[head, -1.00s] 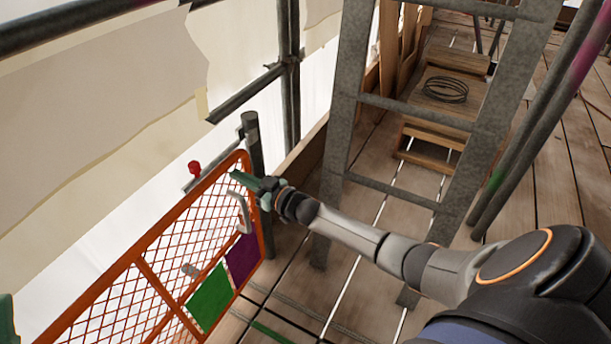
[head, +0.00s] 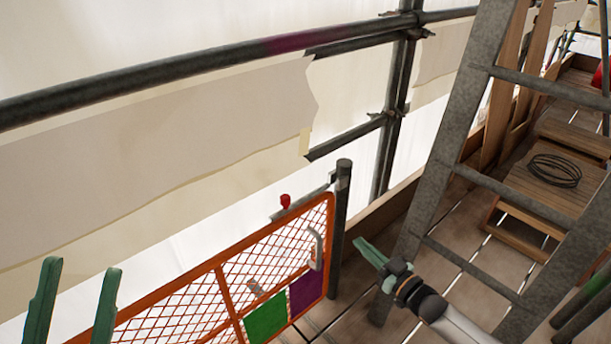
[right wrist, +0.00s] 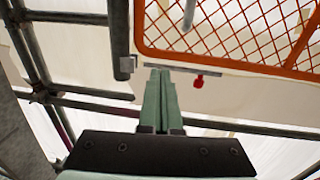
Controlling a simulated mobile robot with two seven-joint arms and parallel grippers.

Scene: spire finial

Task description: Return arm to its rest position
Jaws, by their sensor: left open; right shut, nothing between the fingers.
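My right gripper (head: 362,246) is shut and empty in the head view. It is to the right of the orange mesh gate (head: 222,280), apart from its handle and post. In the right wrist view its green fingers (right wrist: 159,75) lie together, with nothing between them. My left gripper (head: 78,275) is open and empty at the lower left of the head view, in front of the gate. Its two green fingers point upward.
A grey metal ladder (head: 437,190) stands close to the right of my right arm. A dark post (head: 341,220) stands at the gate's end, with a red knob (head: 285,200) nearby. A coil of wire (head: 555,171) lies on a wooden step. Scaffold rails (head: 200,70) run behind.

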